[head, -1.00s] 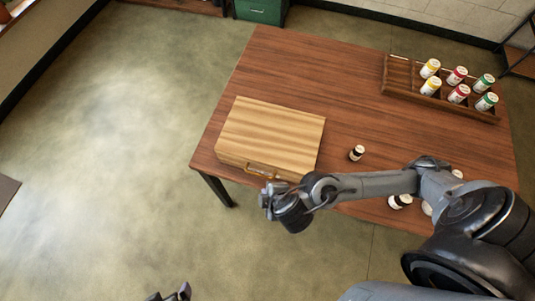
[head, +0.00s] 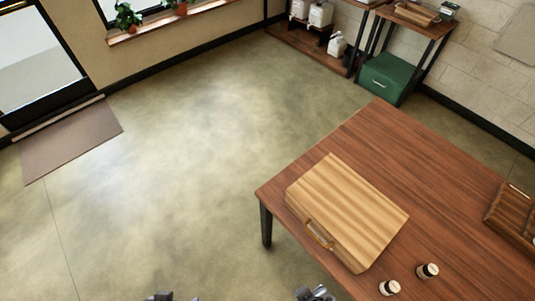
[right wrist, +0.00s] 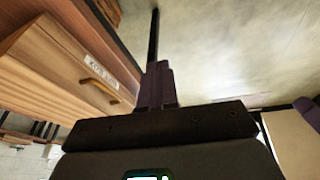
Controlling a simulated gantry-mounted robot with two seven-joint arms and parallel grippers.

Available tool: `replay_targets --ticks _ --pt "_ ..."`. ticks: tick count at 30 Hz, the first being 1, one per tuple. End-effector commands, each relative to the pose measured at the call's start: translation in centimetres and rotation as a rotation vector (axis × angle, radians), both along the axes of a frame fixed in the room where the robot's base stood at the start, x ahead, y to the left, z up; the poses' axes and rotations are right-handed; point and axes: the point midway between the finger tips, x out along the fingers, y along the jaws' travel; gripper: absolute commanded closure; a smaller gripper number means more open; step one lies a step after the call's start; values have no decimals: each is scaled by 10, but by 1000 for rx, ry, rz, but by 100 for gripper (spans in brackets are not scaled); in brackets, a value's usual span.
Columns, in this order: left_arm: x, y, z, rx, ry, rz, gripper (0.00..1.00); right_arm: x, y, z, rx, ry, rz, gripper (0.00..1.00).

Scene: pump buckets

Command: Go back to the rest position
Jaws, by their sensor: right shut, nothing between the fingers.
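My right gripper (head: 316,293) shows at the bottom edge of the head view, in front of the table and clear of it. In the right wrist view its fingers (right wrist: 156,85) are together with nothing between them. My left gripper (head: 168,297) barely shows at the bottom edge of the head view, over open floor. Most of it is cut off, so its opening cannot be judged. Most of both arms is out of view.
The wooden table (head: 385,135) fills the right side. A closed wooden case (head: 345,210) with a handle lies near its left end, and two small bottles (head: 427,270) stand beside it. A wooden rack (head: 512,215) is cut off at right. The floor left is clear.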

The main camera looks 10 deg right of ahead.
Motion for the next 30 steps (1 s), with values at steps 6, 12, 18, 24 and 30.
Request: replay_targets --ticks 6,12,18,24,30 --pt "0 1 0 4 -1 -2 3 8 -51 -8 90 78 -277 100" --pt "0 1 0 3 0 -2 3 26 -112 -6 77 33 -365 100" --pt "-1 -1 26 -3 8 4 3 31 -115 26 43 8 -238 100" --pt "1 -2 81 -10 -3 7 3 31 -115 76 44 9 -237 100" --pt "1 -2 140 -10 -3 6 3 31 -114 135 44 9 -237 100"
